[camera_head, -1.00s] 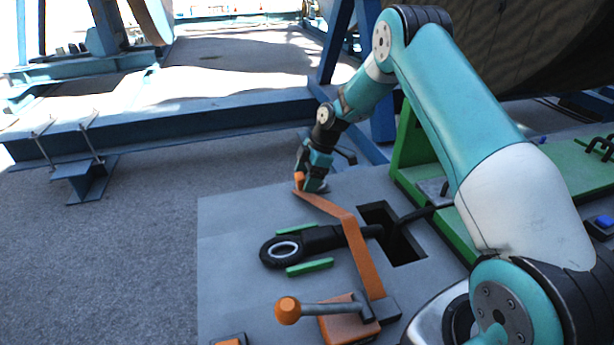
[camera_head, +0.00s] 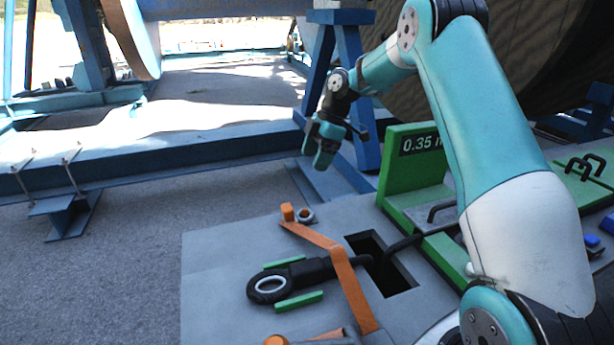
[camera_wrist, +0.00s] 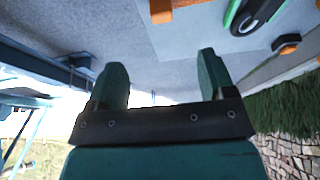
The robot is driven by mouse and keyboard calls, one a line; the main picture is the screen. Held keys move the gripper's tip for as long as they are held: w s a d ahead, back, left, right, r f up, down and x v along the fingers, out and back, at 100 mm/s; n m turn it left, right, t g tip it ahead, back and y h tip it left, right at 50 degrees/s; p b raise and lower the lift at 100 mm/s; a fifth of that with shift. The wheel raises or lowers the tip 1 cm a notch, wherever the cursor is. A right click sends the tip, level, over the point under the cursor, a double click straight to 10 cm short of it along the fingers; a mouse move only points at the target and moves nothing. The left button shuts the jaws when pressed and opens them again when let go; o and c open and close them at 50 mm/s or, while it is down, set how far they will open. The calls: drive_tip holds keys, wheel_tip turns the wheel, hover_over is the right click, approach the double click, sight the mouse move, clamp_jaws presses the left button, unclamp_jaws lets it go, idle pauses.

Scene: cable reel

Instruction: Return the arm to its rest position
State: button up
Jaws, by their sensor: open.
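My gripper (camera_head: 321,160) hangs at the end of my teal arm, in the air above the far edge of the grey plate (camera_head: 225,255). In the wrist view my gripper (camera_wrist: 160,82) shows two teal fingers spread apart with nothing between them. It is apart from the orange bar (camera_head: 345,270) and its upright orange end (camera_head: 288,211), which stand below it on the plate. A small ring-shaped part (camera_head: 305,215) sits beside that end.
A black cable end with a ring (camera_head: 270,288) lies between green strips on the plate, near a square opening (camera_head: 392,278). A green block marked 0.35 (camera_head: 412,165) and blue frame beams (camera_head: 150,155) stand near my arm. The large dark reel (camera_head: 540,60) rises behind.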

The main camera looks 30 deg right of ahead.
drive_tip(key=shift+v, duration=0.8)
